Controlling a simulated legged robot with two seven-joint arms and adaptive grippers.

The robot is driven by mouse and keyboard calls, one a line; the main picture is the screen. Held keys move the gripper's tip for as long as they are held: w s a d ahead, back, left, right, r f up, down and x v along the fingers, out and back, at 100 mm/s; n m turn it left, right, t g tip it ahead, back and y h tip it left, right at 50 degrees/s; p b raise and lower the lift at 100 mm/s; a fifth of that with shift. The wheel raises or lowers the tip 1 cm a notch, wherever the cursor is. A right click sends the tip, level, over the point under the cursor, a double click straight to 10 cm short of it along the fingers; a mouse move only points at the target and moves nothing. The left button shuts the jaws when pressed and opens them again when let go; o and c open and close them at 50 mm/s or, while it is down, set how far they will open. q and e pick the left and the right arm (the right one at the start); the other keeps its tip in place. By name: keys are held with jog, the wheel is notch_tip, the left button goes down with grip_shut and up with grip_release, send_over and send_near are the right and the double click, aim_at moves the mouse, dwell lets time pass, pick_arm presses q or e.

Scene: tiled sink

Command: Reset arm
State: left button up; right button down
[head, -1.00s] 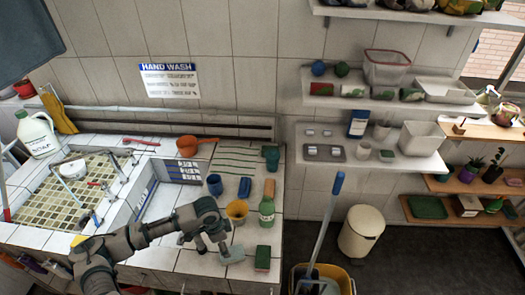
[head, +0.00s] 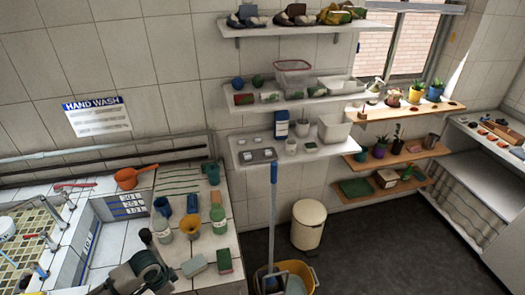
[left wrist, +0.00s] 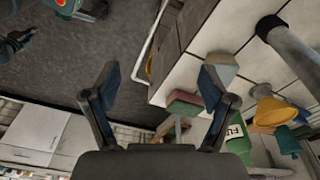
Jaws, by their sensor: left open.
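My left gripper (left wrist: 160,80) is open and empty in the left wrist view, its two dark fingers wide apart. A pale grey block (left wrist: 222,66) shows by the right fingertip, and I cannot tell how far behind it. In the head view my left arm comes up from the bottom edge at the left. It is left of the pale grey block (head: 194,266) and green sponge (head: 224,261) on the tiled counter. My left fingertips are not clear there.
The tiled sink (head: 30,235) is at left. A mop bucket (head: 306,272) and bin (head: 308,226) stand on the floor right of the counter.

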pick_arm(q)
jog(key=s+d+f+n+t+h, duration=0.1)
jog(key=s+d+f, duration=0.25)
jog(key=d, duration=0.45)
jog(key=s+d+f+n+t+h, duration=0.1)
jog(key=s+d+f+t, duration=0.15)
jog(key=s+d, duration=0.35)
jog(key=s+a+f+n+y, duration=0.35)
jog(key=s+a+n, duration=0.35)
jog(key=s, duration=0.3)
notch_tip(320, 180, down, 25)
jog(key=g, duration=0.2)
jog(key=s+a+f+g, duration=0.1)
jog(key=s+a+f, duration=0.2)
jog(key=s+f, duration=1.4)
jog(key=shift+s+m, duration=0.3)
jog(key=shift+s, duration=0.6)
pick_arm(e)
jog(key=shift+w+a, duration=0.1)
jog(key=shift+a, duration=0.4)
